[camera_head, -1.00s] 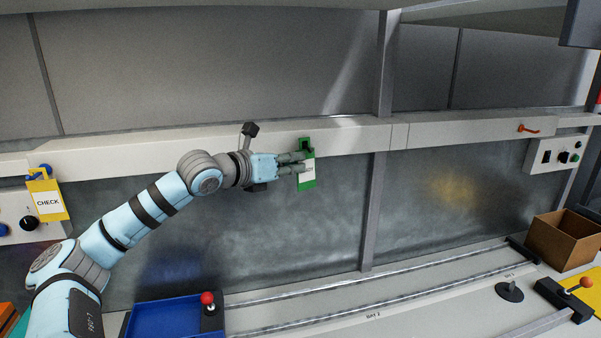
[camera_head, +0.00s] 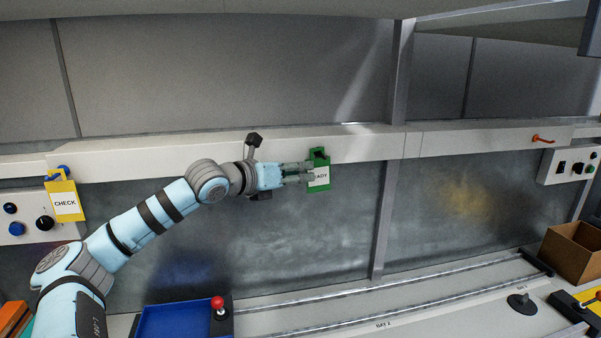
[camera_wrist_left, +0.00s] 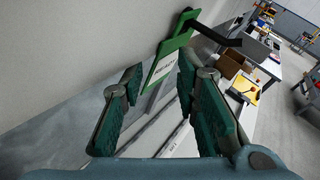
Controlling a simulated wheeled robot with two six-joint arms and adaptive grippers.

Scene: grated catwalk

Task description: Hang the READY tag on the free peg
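The green READY tag (camera_head: 319,177) is upright against the pale wall rail, its white label partly covered by my fingers. In the left wrist view the tag (camera_wrist_left: 168,57) is ahead of my fingers, and a dark peg (camera_wrist_left: 220,36) appears to pass through its top opening. My left gripper (camera_head: 313,172) is just left of the tag in the head view. In the wrist view its two green-padded fingers (camera_wrist_left: 158,82) are spread apart with the tag between and beyond their tips; no grip on it shows. My right gripper is out of view.
A yellow CHECK tag (camera_head: 65,203) hangs at a blue peg on the left. A bare orange-red peg (camera_head: 543,139) is on the rail at the right. A blue tray (camera_head: 176,323), a red-knobbed lever (camera_head: 218,303) and a cardboard box (camera_head: 572,252) are below.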

